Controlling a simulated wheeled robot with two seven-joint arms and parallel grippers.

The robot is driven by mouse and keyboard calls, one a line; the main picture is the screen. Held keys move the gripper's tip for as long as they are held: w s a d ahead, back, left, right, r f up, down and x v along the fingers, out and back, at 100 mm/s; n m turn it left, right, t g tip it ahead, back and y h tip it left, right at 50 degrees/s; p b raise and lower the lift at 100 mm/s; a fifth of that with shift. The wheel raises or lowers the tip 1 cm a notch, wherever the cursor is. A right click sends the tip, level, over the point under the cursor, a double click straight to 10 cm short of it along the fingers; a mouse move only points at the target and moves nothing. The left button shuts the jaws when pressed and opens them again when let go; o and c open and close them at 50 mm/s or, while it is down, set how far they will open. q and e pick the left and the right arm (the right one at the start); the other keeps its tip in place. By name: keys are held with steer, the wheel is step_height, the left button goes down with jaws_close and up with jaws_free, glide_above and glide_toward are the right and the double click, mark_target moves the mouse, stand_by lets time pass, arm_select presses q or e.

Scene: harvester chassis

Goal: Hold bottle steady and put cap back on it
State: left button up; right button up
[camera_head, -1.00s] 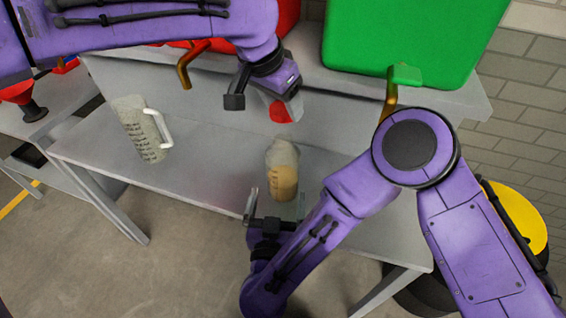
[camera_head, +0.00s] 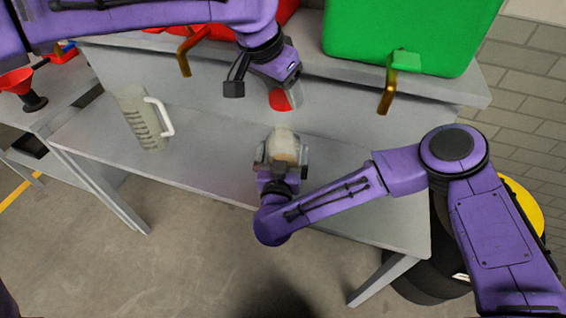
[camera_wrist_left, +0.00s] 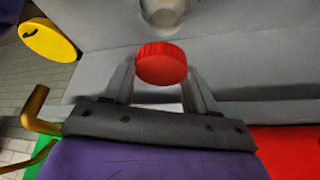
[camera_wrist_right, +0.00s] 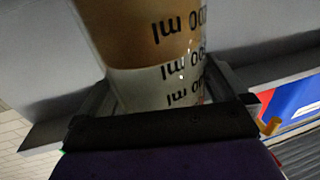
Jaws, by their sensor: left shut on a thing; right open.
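The bottle (camera_head: 284,146) stands on the grey bench, clear with tan liquid inside. Volume marks on the bottle show close up in the right wrist view (camera_wrist_right: 165,50). My right gripper (camera_head: 281,160) is open with a finger on each side of the bottle; whether the fingers touch it I cannot tell. My left gripper (camera_head: 284,95) is shut on the red cap (camera_head: 280,100) and holds it above the bottle, slightly behind it. The cap also shows between the fingers in the left wrist view (camera_wrist_left: 161,63), with the bottle top (camera_wrist_left: 163,12) beyond it.
A clear jug (camera_head: 143,120) with a white handle stands on the bench's left part. A green container (camera_head: 405,35) with a brass spout (camera_head: 387,92) sits on the upper shelf. A red funnel (camera_head: 17,82) is at far left.

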steer(key=shift+w+d, duration=0.1)
steer(key=shift+w, duration=0.35)
steer(key=c, duration=1.2)
arm_select(q)
glide_above(284, 127)
steer(key=shift+s+a+f, duration=0.15)
steer(key=shift+s+f, duration=0.05)
steer(key=shift+f, duration=1.05)
steer(key=shift+s+a+f, duration=0.1)
steer(key=shift+s+f, duration=0.1)
steer(key=shift+f, duration=1.05)
steer(key=shift+f, duration=0.1)
steer(key=shift+f, duration=0.8)
steer(key=shift+f, duration=0.55)
